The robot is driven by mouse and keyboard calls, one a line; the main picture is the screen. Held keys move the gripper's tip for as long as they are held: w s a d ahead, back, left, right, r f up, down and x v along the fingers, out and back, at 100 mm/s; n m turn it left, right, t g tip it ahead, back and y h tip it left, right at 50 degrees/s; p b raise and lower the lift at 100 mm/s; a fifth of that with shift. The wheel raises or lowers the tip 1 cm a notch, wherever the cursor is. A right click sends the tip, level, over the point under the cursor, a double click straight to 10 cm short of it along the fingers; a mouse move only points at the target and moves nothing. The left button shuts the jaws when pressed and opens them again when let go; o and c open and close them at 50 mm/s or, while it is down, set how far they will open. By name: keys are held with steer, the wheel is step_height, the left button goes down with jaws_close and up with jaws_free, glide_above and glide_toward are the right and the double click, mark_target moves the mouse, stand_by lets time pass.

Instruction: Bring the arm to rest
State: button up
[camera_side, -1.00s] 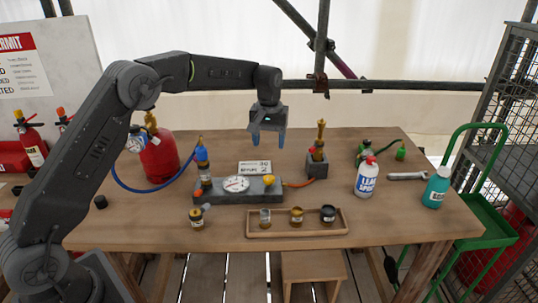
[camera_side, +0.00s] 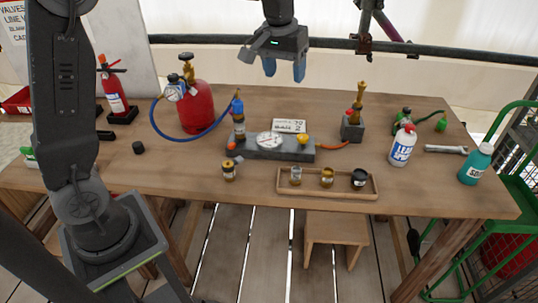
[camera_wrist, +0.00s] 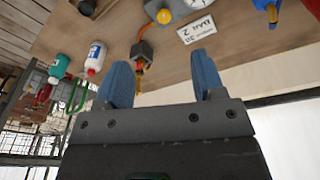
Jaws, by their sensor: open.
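My gripper (camera_side: 284,70) is open and empty, with two blue fingers pointing down, high above the back part of the wooden table (camera_side: 300,102). It also shows in the wrist view (camera_wrist: 160,85), its two blue fingers spread apart with nothing between them. A brass finial (camera_side: 358,98) stands upright on a grey block (camera_side: 352,128), below and to the right of the gripper. A grey fixture (camera_side: 268,150) with a round white gauge (camera_side: 270,140) and a small sign (camera_side: 290,126) sits below the gripper, apart from it.
A red gas cylinder (camera_side: 197,107) with a blue hose (camera_side: 190,138) stands left. A wooden tray (camera_side: 325,190) holds small jars at the front. A white leak-spray bottle (camera_side: 403,146), a wrench (camera_side: 446,149) and a teal bottle (camera_side: 476,164) are at the right. A metal rail runs behind the table.

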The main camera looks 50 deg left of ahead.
steer(key=s+d+m+t, duration=0.1)
steer(key=s+m, duration=0.1)
steer(key=s, duration=1)
steer(key=s+d+f+m+t, duration=0.1)
steer(key=s+m+t, duration=0.1)
steer(key=s, duration=1.1)
steer(key=shift+d+f+t, duration=0.3)
steer(key=shift+d, duration=0.1)
